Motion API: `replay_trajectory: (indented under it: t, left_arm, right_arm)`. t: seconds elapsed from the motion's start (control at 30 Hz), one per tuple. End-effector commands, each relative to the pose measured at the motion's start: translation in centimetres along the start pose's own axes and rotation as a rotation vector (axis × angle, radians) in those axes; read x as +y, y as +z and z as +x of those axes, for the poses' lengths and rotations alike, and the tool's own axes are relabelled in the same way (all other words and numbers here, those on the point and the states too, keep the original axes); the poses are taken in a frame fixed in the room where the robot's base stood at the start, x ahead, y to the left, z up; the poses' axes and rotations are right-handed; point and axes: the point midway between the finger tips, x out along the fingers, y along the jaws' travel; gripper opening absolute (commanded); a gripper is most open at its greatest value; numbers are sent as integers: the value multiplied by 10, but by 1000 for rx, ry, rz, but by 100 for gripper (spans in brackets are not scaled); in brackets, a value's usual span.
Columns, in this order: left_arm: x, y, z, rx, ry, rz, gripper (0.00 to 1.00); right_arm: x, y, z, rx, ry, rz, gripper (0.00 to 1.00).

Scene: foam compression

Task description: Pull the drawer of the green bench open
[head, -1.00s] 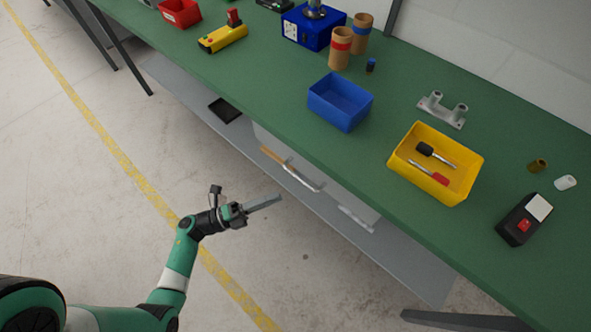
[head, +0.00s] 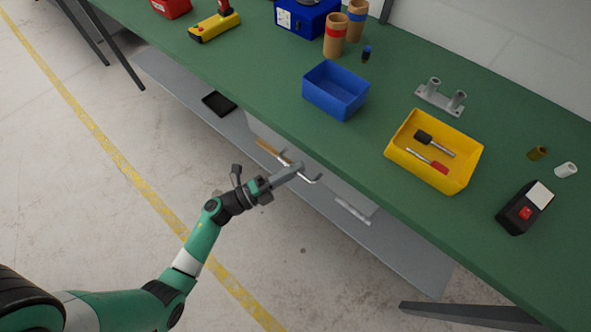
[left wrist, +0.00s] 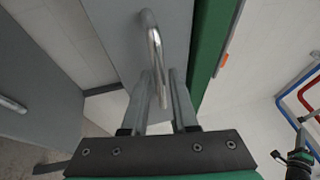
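The green bench (head: 270,98) runs diagonally across the head view. Its grey drawer unit is under the top, mostly hidden by the top's edge. A shiny bar handle (head: 316,180) sticks out from the drawer unit, and my left gripper (head: 299,170) is at it. In the left wrist view the grey drawer front (left wrist: 118,32) fills the upper middle, and the curved metal handle (left wrist: 155,50) reaches down between the two fingers of my gripper (left wrist: 163,78). The fingers stand apart, with the handle between their tips; I cannot tell if either touches it.
A second handle (head: 352,210) sits lower on the unit; a grey panel with a handle (left wrist: 12,105) shows at left in the wrist view. A grey shelf (head: 400,262) lies below. On the top are a blue bin (head: 325,105) and yellow bin (head: 402,158). The floor in front is clear.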

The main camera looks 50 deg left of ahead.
Motion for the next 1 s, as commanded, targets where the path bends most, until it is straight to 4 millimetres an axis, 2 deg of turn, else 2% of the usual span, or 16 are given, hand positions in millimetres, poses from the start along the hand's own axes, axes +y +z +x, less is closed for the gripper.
replay_trajectory:
  t: [0.27, 0.43, 1.0]
  left_arm:
    - [0, 0, 4, 0, 0, 0, 27]
    - [0, 0, 4, 0, 0, 0, 0]
    - [0, 0, 4, 0, 0, 0, 0]
  right_arm:
    - [0, 0, 0, 0, 0, 0, 0]
    - [0, 0, 0, 0, 0, 0, 0]
    - [0, 0, 0, 0, 0, 0, 0]
